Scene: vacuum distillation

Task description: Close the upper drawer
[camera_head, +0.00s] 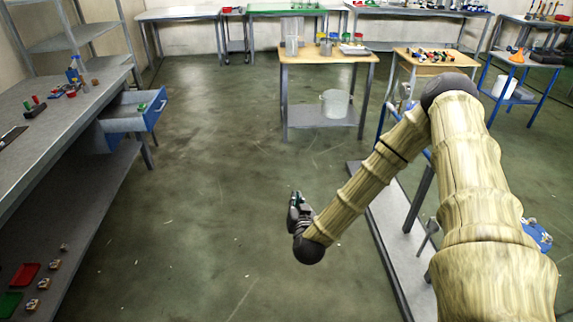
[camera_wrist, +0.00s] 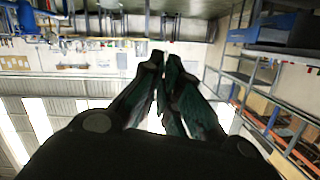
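My gripper (camera_head: 294,205) hangs over the open floor, well to the right of the drawer and nearer to me, touching nothing. The wrist view is upside down; there the gripper's dark fingers (camera_wrist: 166,58) come together at the tips with nothing visible between them. A blue block at the upper right (camera_wrist: 288,30) seems to be the drawer.
The left workbench (camera_head: 50,115) carries small tools and has a lower shelf with red and green trays. A metal shelf rack (camera_head: 70,42) stands behind it. The floor (camera_head: 215,150) between bench and arm is clear. A wooden-topped table (camera_head: 325,59) stands ahead.

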